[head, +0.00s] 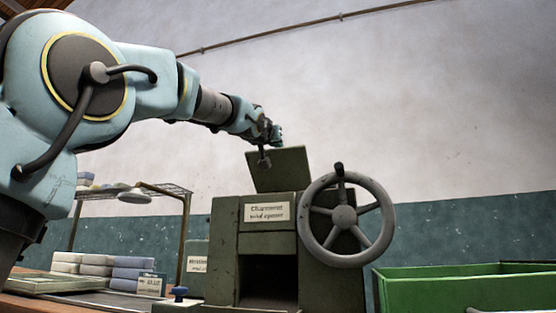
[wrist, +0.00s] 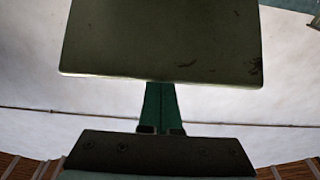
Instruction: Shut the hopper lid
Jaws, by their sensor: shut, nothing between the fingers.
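The hopper lid (head: 279,169) is a flat dark green plate standing raised and tilted on top of the green machine (head: 224,250). In the wrist view the lid (wrist: 160,40) fills the top middle. My gripper (head: 279,134) is at the lid's upper edge in the head view. In the wrist view its teal fingers (wrist: 161,100) are together and empty, and the lid's edge covers their far ends. I cannot tell whether they touch the lid.
A grey handwheel (head: 343,218) is on the machine's right side. A green open crate (head: 455,292) stands at the right.

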